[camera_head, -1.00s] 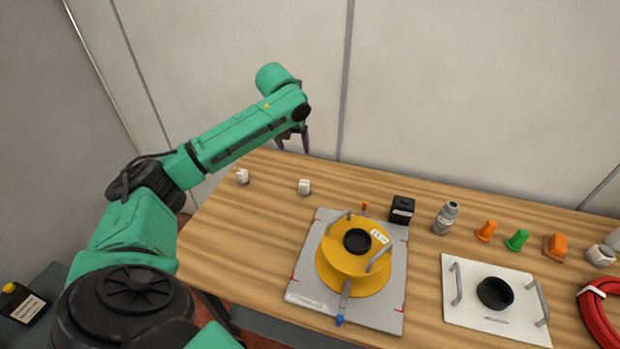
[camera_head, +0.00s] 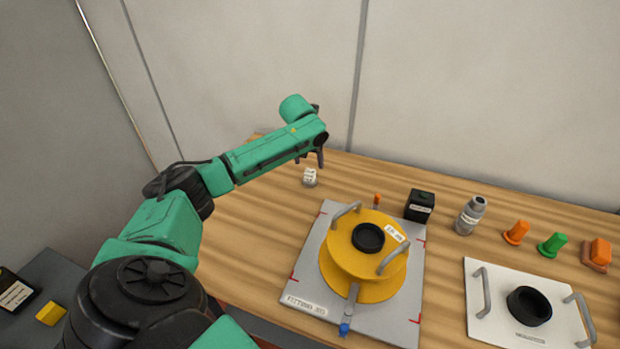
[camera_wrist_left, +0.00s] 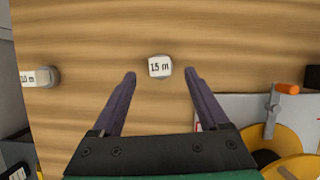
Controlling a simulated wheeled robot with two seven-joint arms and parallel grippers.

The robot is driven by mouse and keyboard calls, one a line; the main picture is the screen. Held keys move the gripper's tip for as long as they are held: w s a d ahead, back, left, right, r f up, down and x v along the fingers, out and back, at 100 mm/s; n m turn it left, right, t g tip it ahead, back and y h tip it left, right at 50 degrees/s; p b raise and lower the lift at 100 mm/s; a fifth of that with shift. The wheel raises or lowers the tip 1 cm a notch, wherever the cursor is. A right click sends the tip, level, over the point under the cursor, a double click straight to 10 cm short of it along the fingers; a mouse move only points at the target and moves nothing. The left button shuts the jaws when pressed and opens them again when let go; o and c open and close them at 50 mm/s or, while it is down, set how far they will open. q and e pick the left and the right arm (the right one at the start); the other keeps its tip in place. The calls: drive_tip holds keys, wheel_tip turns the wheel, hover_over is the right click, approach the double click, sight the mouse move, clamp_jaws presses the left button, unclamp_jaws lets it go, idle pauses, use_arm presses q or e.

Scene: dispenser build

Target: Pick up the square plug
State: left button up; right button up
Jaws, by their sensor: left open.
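An orange plug with a squarish base (camera_head: 597,252) stands at the far right of the bench in the head view. An orange plug (camera_head: 516,232) and a green plug (camera_head: 552,245) with rounder bases stand to its left. I cannot tell for certain which is named the square plug. My left gripper (camera_head: 309,162) is open and empty, far to their left, just above a small white labelled piece (camera_head: 310,177). In the left wrist view this piece (camera_wrist_left: 159,66) lies between and just beyond the open fingertips (camera_wrist_left: 160,74), apparently untouched. My right gripper is not in view.
A yellow flanged drum (camera_head: 345,262) sits on a grey plate (camera_head: 310,285). A black box (camera_head: 420,205), a grey bottle (camera_head: 469,216) and a white handled plate (camera_head: 485,320) stand rightward. Another white piece (camera_wrist_left: 45,77) lies left in the wrist view.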

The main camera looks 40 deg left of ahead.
sight(310, 171)
use_arm(q)
drive_tip(key=x, duration=0.7)
drive_tip(key=shift+s+d+p, duration=0.15)
drive_tip(key=shift+s+p, duration=0.1)
drive_tip(key=shift+p, duration=0.15)
clamp_jaws()
